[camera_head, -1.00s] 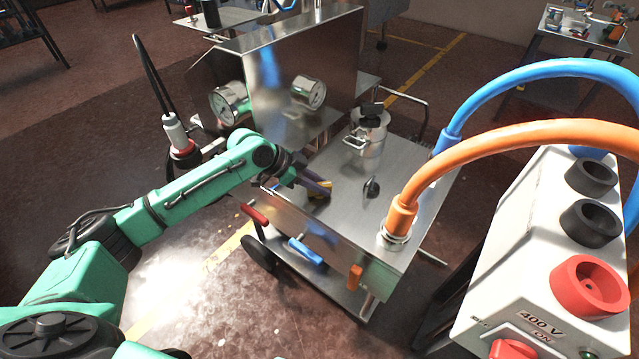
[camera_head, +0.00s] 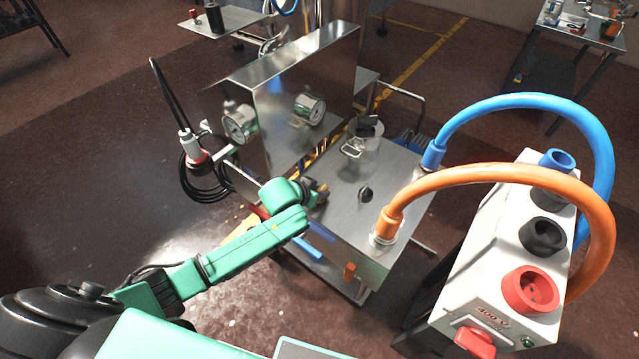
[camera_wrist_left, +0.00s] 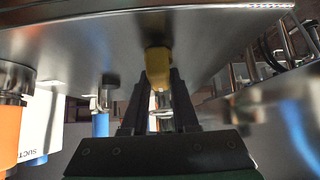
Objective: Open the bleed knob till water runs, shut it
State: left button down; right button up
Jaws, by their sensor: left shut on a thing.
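My left gripper (camera_head: 319,194) reaches the steel cart top (camera_head: 343,218) at its left side, beside the gauge panel. In the left wrist view its two dark fingers (camera_wrist_left: 161,88) are closed about a yellow knob (camera_wrist_left: 158,66), which sits against a steel surface. I take this to be the bleed knob. In the head view my arm mostly hides it. A pale, shiny part shows between the fingers, and I cannot tell whether water runs. A black knob (camera_head: 365,194) stands apart on the cart top. My right gripper is not in view.
Two gauges (camera_head: 240,124) face out from the steel panel (camera_head: 285,85). Orange (camera_head: 500,176) and blue (camera_head: 520,101) hoses arch on the right to the white 400 V box (camera_head: 490,265).

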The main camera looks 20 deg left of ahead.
pick_arm(q)
jog(key=shift+s+d+f+n+y, duration=0.1)
jog(key=shift+n+y, duration=0.2)
jog(key=shift+n, duration=0.2)
jog(key=shift+d+n+y, duration=0.1)
jog(key=shift+n+y, duration=0.2)
jog(key=shift+n, duration=0.2)
jog(key=shift+f+n+t+y, duration=0.1)
jog(key=shift+n+t+y, duration=0.2)
jog(key=shift+n+y, duration=0.55)
jog(key=n+y+b, duration=0.2)
jog(key=n, duration=0.1)
jog(key=shift+a, duration=0.1)
jog(key=shift+n+g+y+b, duration=0.4)
jog(key=shift+n+y+b, duration=0.05)
jog(key=shift+n+y, duration=0.45)
jog(key=shift+a, duration=0.1)
jog(key=c, duration=0.7)
grip_release()
jog(key=shift+r, duration=0.2)
